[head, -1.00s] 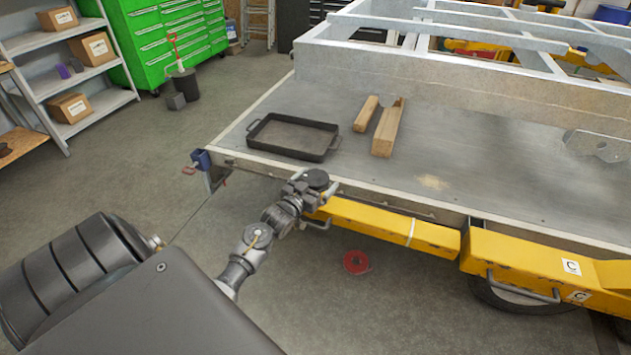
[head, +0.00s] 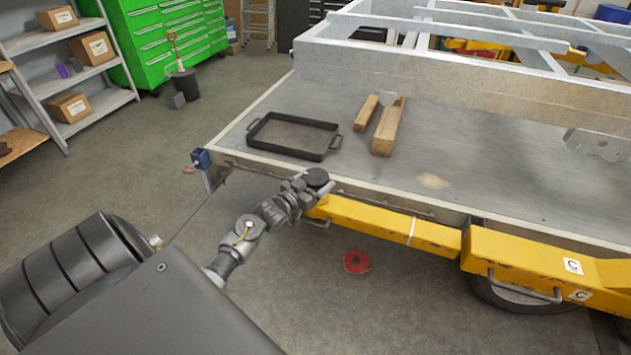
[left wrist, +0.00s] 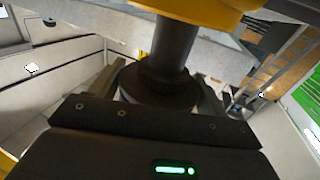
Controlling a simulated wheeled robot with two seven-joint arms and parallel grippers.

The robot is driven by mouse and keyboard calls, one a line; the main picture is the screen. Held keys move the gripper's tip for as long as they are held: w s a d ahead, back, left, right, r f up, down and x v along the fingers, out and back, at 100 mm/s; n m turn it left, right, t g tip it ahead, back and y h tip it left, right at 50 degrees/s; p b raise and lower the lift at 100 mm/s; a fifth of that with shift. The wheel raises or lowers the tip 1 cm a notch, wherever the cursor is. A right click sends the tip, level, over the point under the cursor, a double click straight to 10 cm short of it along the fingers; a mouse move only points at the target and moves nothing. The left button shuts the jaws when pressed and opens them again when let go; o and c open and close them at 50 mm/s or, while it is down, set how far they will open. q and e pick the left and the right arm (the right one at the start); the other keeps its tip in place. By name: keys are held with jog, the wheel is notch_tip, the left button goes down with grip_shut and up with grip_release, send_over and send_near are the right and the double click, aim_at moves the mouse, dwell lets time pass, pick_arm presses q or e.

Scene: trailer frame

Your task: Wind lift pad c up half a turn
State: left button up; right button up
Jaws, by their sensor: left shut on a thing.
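Lift pad c is a dark round pad (head: 316,178) at the near left end of the yellow lift arm (head: 370,220), which carries white C labels. My left gripper (head: 309,186) is at the pad, shut on it. In the left wrist view, the two dark fingers (left wrist: 160,98) sit on either side of the pad's round body (left wrist: 150,82). A dark post (left wrist: 173,45) joins the pad to the yellow arm at the top of that view. The inner finger faces are partly hidden. My right gripper is not in view.
The grey trailer deck (head: 260,180) lies just behind the pad, with a black tray (head: 255,128) and wooden blocks (head: 388,128) on it.

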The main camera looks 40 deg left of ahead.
pick_arm(q)
jog(key=o, duration=1)
jog(key=s+b, duration=0.2)
jog(key=s, duration=0.9)
jog(key=shift+a, duration=0.15)
